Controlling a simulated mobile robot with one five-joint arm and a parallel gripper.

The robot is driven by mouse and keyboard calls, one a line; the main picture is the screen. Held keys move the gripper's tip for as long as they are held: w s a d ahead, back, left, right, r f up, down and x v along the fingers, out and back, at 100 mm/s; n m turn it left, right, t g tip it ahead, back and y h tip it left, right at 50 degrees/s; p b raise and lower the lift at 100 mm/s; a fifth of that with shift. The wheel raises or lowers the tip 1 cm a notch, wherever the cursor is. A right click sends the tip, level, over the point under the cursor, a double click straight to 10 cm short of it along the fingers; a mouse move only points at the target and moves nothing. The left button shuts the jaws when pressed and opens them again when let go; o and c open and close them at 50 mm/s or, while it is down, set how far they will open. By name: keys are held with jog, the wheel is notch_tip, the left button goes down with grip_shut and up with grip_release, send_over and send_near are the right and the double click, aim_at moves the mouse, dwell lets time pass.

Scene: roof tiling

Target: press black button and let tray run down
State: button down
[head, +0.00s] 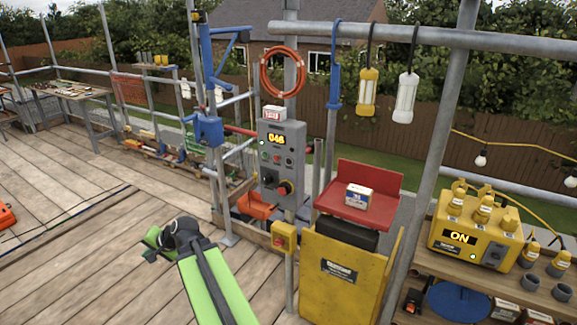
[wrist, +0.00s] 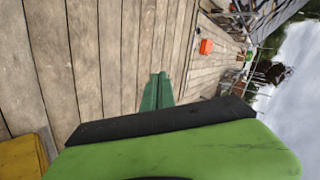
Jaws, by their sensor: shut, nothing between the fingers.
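A grey control box (head: 280,165) stands on a post in the middle of the head view. The buttons are too small for me to tell surely which is black. A red tray (head: 332,203) with a raised back sits over a dark block on a yellow housing (head: 340,270), to the right of the box. My gripper (head: 152,243) is low over the deck, left of the control box and apart from it. In the wrist view its green fingers (wrist: 157,90) are shut and empty.
A small white-and-blue carton (head: 358,196) lies on the red tray. A yellow power unit (head: 478,232) reading ON stands at right. A small yellow box with a red button (head: 283,238) is on the post. The wooden deck at left is largely clear.

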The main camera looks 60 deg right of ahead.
aim_at(289, 161)
jog(key=s+d+r+m+t+h, duration=0.1)
jog(key=s+d+r+m+h, duration=0.2)
jog(key=d, duration=0.5)
jog(key=s+d+r+m+t+h, duration=0.1)
jog(key=d+r+m+t, duration=0.1)
jog(key=d+m, duration=0.35)
jog(key=s+d+r+m+t+h, duration=0.1)
jog(key=d+r+m+h, duration=0.15)
jog(key=d, duration=0.75)
jog(key=s+d+r+m+h, duration=0.2)
jog(key=s+d+m+h, duration=0.1)
jog(key=s+d+m, duration=0.2)
jog(key=s+d+r+m+g+h+b, duration=0.1)
jog(key=s+d+r+m+h, duration=0.2)
jog(key=s+d, duration=0.7)
jog(key=d+m+h, duration=0.1)
jog(key=d+m, duration=0.1)
jog(key=shift+s+d+m, duration=0.2)
jog(key=shift+d+m, duration=0.2)
jog(key=shift+h, duration=0.25)
jog(key=d, duration=0.8)
jog(key=shift+d, duration=0.4)
jog(key=shift+d, duration=0.4)
